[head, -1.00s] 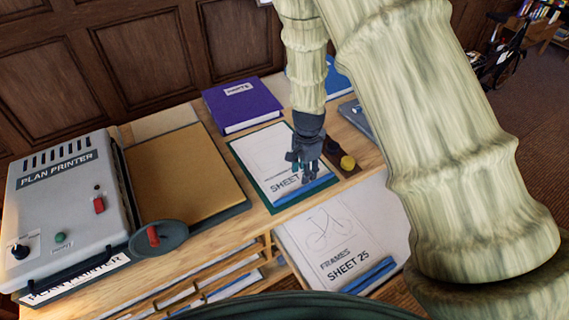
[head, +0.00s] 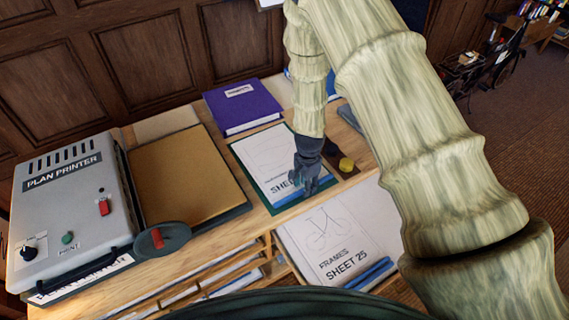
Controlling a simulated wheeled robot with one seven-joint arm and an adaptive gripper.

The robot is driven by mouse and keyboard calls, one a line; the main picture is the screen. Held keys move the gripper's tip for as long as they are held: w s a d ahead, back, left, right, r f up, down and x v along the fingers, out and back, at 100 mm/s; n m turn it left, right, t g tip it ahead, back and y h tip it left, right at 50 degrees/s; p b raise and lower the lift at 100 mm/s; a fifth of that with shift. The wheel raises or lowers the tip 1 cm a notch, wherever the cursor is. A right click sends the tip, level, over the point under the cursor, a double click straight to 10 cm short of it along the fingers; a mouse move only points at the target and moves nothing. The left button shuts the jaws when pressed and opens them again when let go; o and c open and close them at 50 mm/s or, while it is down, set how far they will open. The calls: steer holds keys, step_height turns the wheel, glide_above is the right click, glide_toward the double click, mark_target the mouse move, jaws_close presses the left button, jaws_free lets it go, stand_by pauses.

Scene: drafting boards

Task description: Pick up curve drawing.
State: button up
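A white drawing sheet (head: 265,153) lies on a green board (head: 247,177) on the desk, with a blue strip along its near edge. Its label begins "SHEET"; the rest is behind my gripper, so I cannot read which drawing it is. My gripper (head: 305,185) points down over the right part of this sheet, near the blue strip. I cannot tell whether it touches the sheet or how far apart its fingers are. A second sheet, marked "FRAMES SHEET 25" (head: 335,235), shows a bicycle frame and also has a blue strip. It lies lower, in front of the desk top.
A grey plan printer (head: 65,200) stands at the left beside a tan board (head: 185,175). A purple book (head: 243,106) lies behind the green board. Pigeonholes with papers (head: 200,285) are below the desk top.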

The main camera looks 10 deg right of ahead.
steer(key=shift+f, duration=0.7)
steer(key=shift+c, duration=0.2)
jaws_close()
steer(key=shift+r, duration=0.15)
